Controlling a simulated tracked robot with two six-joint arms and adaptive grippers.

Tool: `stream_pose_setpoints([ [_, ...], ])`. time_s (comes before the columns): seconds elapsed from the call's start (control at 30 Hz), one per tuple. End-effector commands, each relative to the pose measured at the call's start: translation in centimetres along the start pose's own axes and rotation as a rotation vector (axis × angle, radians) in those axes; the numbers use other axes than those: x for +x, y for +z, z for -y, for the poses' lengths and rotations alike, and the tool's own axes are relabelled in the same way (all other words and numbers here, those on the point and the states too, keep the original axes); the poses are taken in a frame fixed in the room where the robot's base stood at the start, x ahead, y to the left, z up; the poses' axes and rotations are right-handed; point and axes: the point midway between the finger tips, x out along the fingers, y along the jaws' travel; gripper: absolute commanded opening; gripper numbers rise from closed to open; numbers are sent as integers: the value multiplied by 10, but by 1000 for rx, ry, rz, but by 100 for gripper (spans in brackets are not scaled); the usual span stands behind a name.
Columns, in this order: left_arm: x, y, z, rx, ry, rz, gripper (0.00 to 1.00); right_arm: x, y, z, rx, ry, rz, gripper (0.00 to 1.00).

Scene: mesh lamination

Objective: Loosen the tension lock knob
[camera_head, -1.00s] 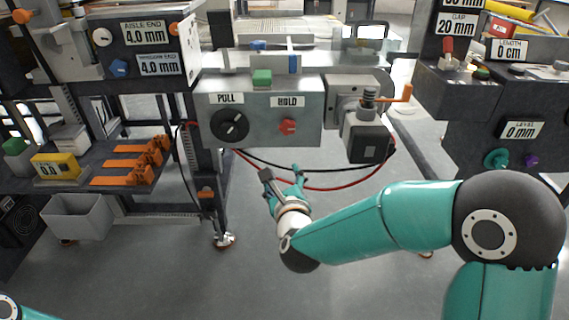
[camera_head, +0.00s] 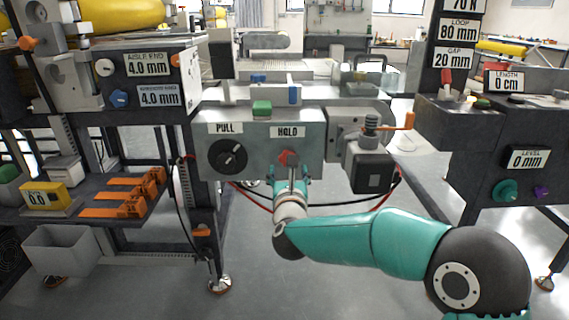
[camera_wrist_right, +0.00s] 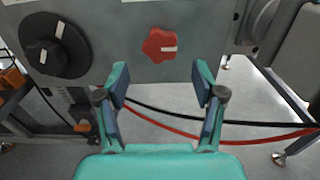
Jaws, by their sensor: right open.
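A red lobed knob (camera_head: 287,158) sits under the HOLD label (camera_head: 288,132) on the grey machine panel. In the right wrist view the red knob (camera_wrist_right: 160,45) has a pale mark pointing right. A black dial (camera_head: 228,158) under the PULL label (camera_head: 225,128) is to its left; the dial also shows in the right wrist view (camera_wrist_right: 57,45). My right gripper (camera_head: 291,172) is just below the red knob and partly overlaps it. In the right wrist view my right gripper (camera_wrist_right: 160,78) is open and empty, its fingers apart below the knob. My left gripper is out of view.
A grey motor box (camera_head: 370,172) with an orange crank (camera_head: 398,122) stands right of the panel. A red cable (camera_wrist_right: 180,137) and a black cable hang below the knob. Orange clamps (camera_head: 125,200) lie on the left shelf.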

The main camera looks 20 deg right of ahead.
Motion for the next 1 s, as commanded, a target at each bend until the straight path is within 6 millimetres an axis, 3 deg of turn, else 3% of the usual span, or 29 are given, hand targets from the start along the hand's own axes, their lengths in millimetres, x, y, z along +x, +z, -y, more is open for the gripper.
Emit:
stream_pose_setpoints([
  [0.1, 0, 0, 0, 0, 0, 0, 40, 24, -1, 0, 1, -2, 0, 69],
  [0.3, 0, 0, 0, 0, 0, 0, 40, 50, -1, 0, 0, -1, 0, 69],
  [0.77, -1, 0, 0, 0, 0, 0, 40, 60, 0, -1, -1, 1, -1, 69],
  [1.0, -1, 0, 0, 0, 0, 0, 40, 60, 0, -1, -1, 2, 0, 30],
])
